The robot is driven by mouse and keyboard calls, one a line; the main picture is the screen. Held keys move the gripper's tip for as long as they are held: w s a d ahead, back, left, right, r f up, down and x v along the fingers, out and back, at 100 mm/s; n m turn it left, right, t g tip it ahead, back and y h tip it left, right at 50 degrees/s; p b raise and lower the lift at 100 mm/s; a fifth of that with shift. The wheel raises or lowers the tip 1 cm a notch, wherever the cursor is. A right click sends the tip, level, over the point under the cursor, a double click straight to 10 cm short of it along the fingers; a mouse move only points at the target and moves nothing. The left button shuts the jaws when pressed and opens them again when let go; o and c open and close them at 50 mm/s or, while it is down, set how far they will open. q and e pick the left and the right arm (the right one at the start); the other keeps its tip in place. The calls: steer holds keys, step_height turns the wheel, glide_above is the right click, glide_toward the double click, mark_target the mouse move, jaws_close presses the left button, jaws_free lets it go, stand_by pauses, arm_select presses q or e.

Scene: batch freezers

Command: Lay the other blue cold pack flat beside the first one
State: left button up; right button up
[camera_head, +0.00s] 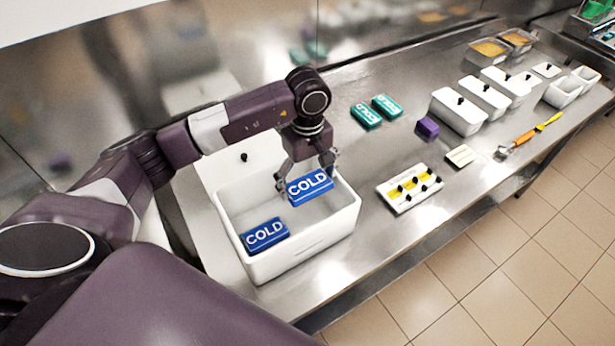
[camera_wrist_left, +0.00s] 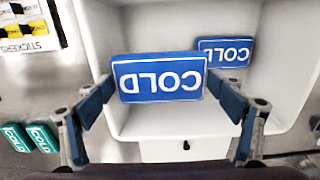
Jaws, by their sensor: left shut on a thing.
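One blue cold pack (camera_head: 265,235) lies flat on the floor of the white bin (camera_head: 313,243), at its near left end. My left gripper (camera_head: 309,168) is shut on the other blue cold pack (camera_head: 310,187), over the right part of the bin. In the left wrist view the held pack (camera_wrist_left: 159,78) sits between the two fingers, with its lettering upside down. The first pack (camera_wrist_left: 224,51) shows behind it to the right, apart from it. How high the held pack is above the bin floor is hard to tell. My right gripper is not in view.
Two teal cold packs (camera_head: 367,116) lie on the steel counter (camera_head: 375,245) behind the bin. A purple block (camera_head: 427,128), a white tray with yellow stickers (camera_head: 408,188) and several lidded white tubs (camera_head: 458,111) stand to the right. The bin's lid (camera_head: 243,158) lies behind it.

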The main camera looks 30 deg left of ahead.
arm_select(q)
steer(key=f, duration=0.2)
steer(key=f+b, duration=0.1)
steer(key=shift+s+d, duration=0.1)
steer(key=shift+s, duration=0.15)
step_height(320, 180, down, 3)
steer(key=shift+w+f+b, duration=0.15)
steer(key=shift+f+b, duration=0.05)
steer(key=shift+b, duration=0.6)
steer(key=shift+f, duration=0.35)
steer(key=shift+f+b, duration=0.55)
steer(key=shift+f, duration=0.85)
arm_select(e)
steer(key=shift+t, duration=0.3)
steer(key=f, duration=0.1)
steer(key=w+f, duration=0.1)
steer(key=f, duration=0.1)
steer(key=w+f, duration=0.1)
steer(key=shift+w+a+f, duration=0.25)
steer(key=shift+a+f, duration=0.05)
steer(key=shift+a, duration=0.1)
